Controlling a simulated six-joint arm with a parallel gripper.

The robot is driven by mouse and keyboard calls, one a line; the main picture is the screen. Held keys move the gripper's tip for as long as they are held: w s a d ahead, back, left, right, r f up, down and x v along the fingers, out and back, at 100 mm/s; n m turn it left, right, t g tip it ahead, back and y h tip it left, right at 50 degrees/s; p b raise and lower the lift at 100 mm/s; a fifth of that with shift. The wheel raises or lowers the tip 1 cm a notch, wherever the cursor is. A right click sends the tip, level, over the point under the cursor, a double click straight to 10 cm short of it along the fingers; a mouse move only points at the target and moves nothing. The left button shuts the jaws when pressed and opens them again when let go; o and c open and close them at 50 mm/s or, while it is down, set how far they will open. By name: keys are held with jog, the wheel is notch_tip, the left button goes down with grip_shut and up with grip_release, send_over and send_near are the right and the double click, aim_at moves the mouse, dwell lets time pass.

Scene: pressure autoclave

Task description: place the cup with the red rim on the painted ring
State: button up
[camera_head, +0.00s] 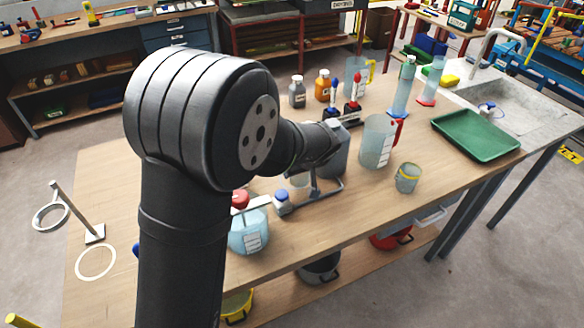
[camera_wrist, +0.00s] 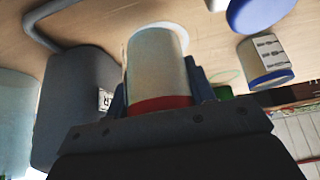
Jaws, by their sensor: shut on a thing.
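The cup with the red rim (camera_wrist: 158,65) is pale, with a red band near my gripper (camera_wrist: 160,92) in the wrist view. My gripper is shut on it, with a finger at each side. In the head view the pale cup (camera_head: 300,180) shows only partly below my wrist, beside a grey jug, and my fingers are mostly hidden. A painted ring (camera_head: 77,268), a thin white circle, lies flat and empty on the bench's left end, far left of the cup and beyond my arm.
A metal ring stand (camera_head: 95,232) rises beside the painted ring. A red-capped vessel (camera_head: 249,233) and a blue-capped bottle (camera_head: 282,202) stand near my wrist. A grey jug (camera_head: 334,158), a clear jug (camera_head: 377,145) and a small bucket (camera_head: 407,179) stand to the right.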

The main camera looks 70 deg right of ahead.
jog(key=shift+w+d+f, duration=1.45)
jog(key=shift+w+d, duration=0.05)
jog(key=shift+d, duration=0.05)
jog(key=shift+f, duration=0.2)
jog(key=o, duration=0.9)
jog(key=shift+o, duration=0.2)
jog(key=shift+r, duration=0.1)
jog(key=shift+r, duration=0.25)
jog(key=s+a, duration=0.9)
jog(key=shift+r, duration=0.35)
